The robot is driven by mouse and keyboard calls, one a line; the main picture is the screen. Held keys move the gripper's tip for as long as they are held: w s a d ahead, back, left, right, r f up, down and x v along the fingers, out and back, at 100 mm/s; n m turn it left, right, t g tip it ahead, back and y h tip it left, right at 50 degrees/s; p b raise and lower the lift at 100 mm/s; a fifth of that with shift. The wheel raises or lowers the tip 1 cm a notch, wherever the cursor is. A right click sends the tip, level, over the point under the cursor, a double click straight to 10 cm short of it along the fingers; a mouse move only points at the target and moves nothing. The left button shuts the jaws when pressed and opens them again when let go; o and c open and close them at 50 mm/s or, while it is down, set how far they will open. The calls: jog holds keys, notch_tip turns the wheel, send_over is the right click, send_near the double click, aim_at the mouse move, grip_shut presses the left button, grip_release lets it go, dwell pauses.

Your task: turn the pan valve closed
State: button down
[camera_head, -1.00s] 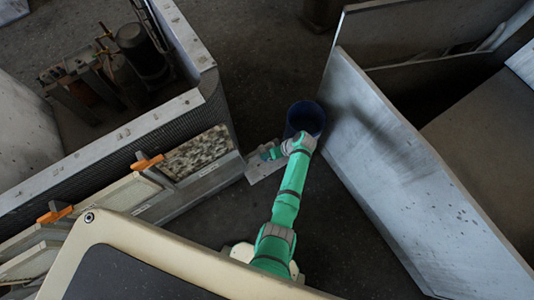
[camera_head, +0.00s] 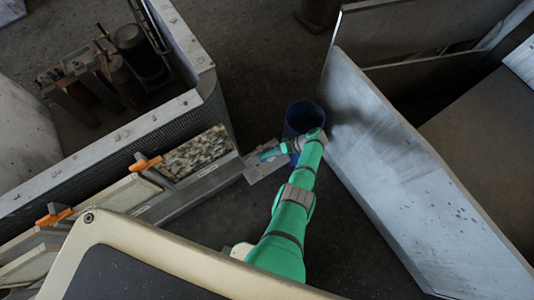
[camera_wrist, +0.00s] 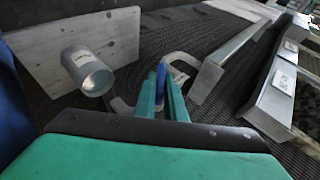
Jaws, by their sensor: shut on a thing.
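The pan valve shows in the wrist view as a blue lever handle (camera_wrist: 160,80) between my fingers. Its body is mostly hidden behind my gripper. My gripper (camera_wrist: 165,84) is shut on this blue handle, with a green finger on each side of it. In the head view my gripper (camera_head: 268,154) is small, beside the grey plate at the end of the housing, and the valve cannot be made out clearly.
A blue bucket (camera_head: 304,116) stands close to my wrist. A large metal panel (camera_head: 410,170) leans to the right of my arm. In the wrist view a metal pipe stub (camera_wrist: 88,72) and a curved pale pipe (camera_wrist: 183,60) lie near my fingers.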

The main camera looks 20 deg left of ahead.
jog(key=shift+f, duration=0.1)
jog(key=shift+s+g, duration=0.25)
jog(key=shift+g, duration=0.05)
dwell(0.6)
jog(key=c, duration=1.8)
grip_release()
jog(key=shift+w, duration=0.2)
jog(key=shift+w+d, duration=0.15)
jog(key=shift+d, duration=0.05)
jog(key=shift+v, duration=5.15)
jog(key=shift+d, duration=0.15)
